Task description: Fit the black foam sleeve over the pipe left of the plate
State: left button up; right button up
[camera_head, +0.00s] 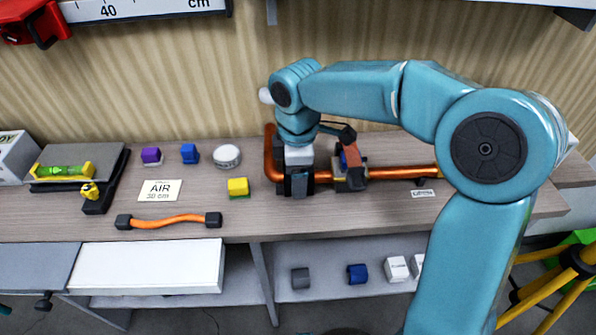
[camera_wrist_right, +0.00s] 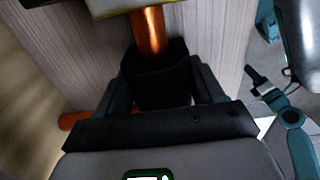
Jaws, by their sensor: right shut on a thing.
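My right gripper (camera_head: 299,186) points down at the copper pipe (camera_head: 400,173), just left of the bracket with the plate (camera_head: 351,178). In the right wrist view, my right gripper (camera_wrist_right: 166,92) is shut on the black foam sleeve (camera_wrist_right: 163,88), with a finger on each side. The copper pipe (camera_wrist_right: 149,32) runs from under the plate's edge (camera_wrist_right: 135,7) to the sleeve and disappears there. I cannot tell whether the sleeve is around the pipe or just above it. My left gripper is not in view.
The pipe's bent left end (camera_head: 270,155) stands close beside my gripper. A yellow block (camera_head: 238,187), a white round thing (camera_head: 227,156), an AIR card (camera_head: 160,191) and an orange hose (camera_head: 168,221) lie to the left. The bench front (camera_head: 330,215) is clear.

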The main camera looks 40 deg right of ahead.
jog(key=shift+f, duration=0.35)
dwell(0.3)
jog(key=o, duration=1.1)
jog(key=shift+o, duration=0.2)
jog(key=shift+r, duration=0.1)
jog(key=shift+r+p, duration=3.15)
jog(key=shift+r, duration=0.35)
jog(key=shift+f, duration=0.1)
